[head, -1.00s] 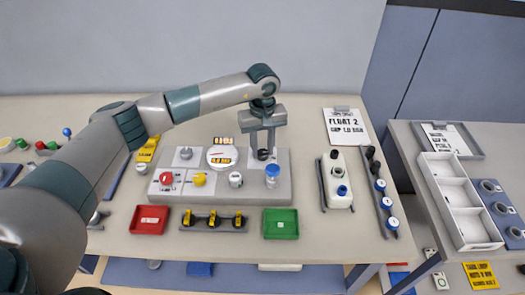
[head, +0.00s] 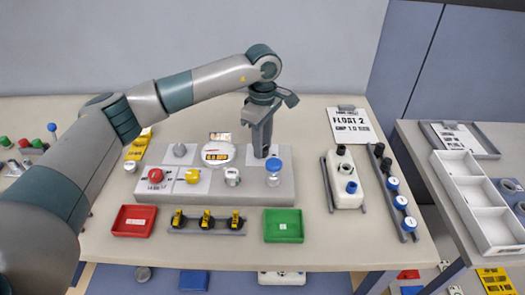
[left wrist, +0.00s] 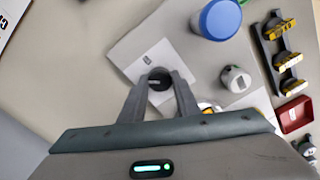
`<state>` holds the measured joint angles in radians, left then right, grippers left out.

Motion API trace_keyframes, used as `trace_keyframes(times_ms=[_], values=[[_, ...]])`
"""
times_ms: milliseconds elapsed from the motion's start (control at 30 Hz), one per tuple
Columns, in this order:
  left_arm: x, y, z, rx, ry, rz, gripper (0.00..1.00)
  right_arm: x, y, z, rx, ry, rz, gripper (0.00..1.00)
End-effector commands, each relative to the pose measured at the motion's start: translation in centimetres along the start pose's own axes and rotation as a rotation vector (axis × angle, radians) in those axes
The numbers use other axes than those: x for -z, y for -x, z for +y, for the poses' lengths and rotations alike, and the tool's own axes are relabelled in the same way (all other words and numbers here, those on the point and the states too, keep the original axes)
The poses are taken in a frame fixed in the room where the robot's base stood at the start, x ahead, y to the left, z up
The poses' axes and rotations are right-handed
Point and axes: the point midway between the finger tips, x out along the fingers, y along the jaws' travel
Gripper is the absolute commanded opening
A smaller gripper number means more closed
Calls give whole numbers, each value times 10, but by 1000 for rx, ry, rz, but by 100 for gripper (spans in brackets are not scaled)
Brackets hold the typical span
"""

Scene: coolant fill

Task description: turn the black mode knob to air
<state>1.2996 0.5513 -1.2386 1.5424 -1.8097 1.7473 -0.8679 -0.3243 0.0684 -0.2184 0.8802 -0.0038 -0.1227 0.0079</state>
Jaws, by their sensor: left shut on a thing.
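The black mode knob (left wrist: 159,79) shows in the left wrist view, on a pale square plate (left wrist: 137,48) with a small printed label. My left gripper (left wrist: 160,76) is shut on it, with one finger on each side. Which label the knob points at cannot be read. My right gripper is not in view.
A blue-capped cylinder (head: 273,172) and a white knob (head: 232,177) stand close to my left gripper. The panel also bears a round gauge (head: 217,153), a yellow knob (head: 193,176) and a red knob (head: 155,175). A green tray (head: 284,226) and a red tray (head: 133,221) lie in front.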

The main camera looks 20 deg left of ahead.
Motion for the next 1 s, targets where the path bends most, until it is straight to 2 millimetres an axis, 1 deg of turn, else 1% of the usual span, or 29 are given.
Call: trace_keyframes(times_ms=[33, 100, 200, 333, 367, 400, 500, 700, 1000], values=[[0, -4, 1, -3, 44, 0, 7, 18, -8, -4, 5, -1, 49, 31], [0, -4, 1, -3, 109, -1, 7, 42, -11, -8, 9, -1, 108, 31], [0, -3, 1, -4, 198, 0, 7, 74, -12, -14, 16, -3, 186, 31], [0, -3, 1, -3, 306, -1, 7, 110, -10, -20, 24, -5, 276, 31], [0, -3, 1, -3, 331, -1, 7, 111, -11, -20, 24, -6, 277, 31], [0, -3, 1, -4, 364, -1, 7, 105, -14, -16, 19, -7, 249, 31], [0, -2, 1, -4, 446, -1, 7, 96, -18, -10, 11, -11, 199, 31], [0, -1, 1, -3, 590, -1, 7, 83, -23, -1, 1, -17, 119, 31], [0, 0, 1, -3, 706, -1, 7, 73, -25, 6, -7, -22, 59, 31]])
